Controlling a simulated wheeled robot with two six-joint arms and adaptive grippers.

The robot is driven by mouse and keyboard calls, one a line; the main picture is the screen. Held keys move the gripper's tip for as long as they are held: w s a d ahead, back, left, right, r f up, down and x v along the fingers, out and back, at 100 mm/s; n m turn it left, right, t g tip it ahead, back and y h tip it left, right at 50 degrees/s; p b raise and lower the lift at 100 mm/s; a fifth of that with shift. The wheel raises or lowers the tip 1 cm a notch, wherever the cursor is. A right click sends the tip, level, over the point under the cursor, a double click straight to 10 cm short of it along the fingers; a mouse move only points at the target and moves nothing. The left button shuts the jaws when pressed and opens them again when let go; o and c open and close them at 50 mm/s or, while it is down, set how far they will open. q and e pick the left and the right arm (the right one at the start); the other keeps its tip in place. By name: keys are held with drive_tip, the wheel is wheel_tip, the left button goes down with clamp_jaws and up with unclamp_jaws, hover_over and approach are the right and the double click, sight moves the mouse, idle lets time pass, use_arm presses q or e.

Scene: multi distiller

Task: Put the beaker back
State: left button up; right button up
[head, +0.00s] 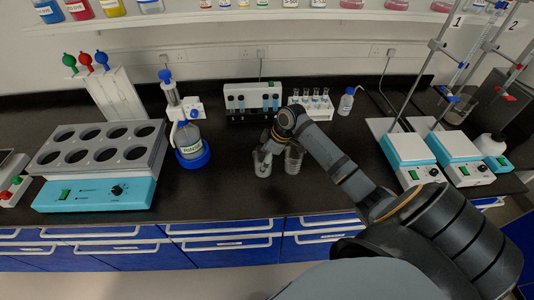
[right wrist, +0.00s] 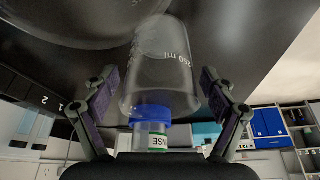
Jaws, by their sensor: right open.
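Two clear glass beakers stand side by side near the front edge of the black bench in the head view, a left beaker (head: 262,168) and a right beaker (head: 293,161). My right gripper (head: 267,152) is low over the left beaker, and its arm reaches in from the right. In the right wrist view my right gripper (right wrist: 160,78) is open, with one finger on each side of a beaker (right wrist: 160,85) marked in ml. Gaps show beside the glass, and contact cannot be told. More curved glass (right wrist: 80,20) shows at upper left. My left gripper is not in view.
A bottle with a dispenser (head: 190,142) stands in a blue ring left of the beakers. A rack with blue samples (head: 252,100) and a tube rack (head: 311,105) stand behind. A heating block (head: 100,160) is at left, and stirrer plates (head: 408,150) are at right.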

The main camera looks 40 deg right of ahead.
drive_tip(key=b+v, duration=0.1)
drive_tip(key=v, duration=1)
drive_tip(key=shift+r, duration=0.2)
